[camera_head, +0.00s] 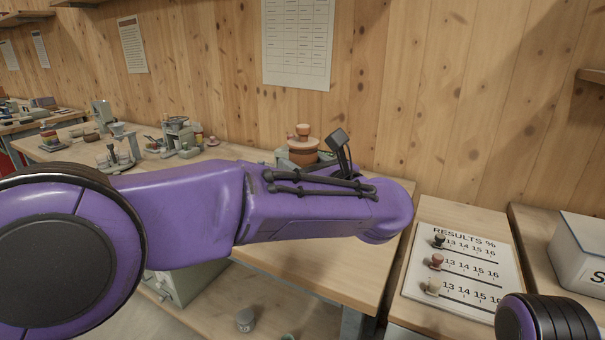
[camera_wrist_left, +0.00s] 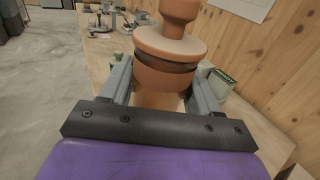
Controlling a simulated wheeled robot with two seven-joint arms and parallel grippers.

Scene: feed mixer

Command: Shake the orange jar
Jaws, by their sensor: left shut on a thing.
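The orange jar shows in the left wrist view (camera_wrist_left: 168,62), with a round knob on its lid and a dark band below the lid. Its two sides sit between the grey fingers of my left gripper (camera_wrist_left: 162,88), which is shut on it. In the head view the jar's top (camera_head: 303,147) shows just above my purple left arm. The arm hides the jar's lower part and most of the gripper there, so I cannot tell how high it is held. My right gripper is not in view.
A results board (camera_head: 462,272) with several small pegs lies at the right, beside a white box (camera_head: 583,250). Small bench tools, including a grey device (camera_head: 181,137), stand at the left on the wooden table (camera_head: 345,262). A wooden wall rises close behind.

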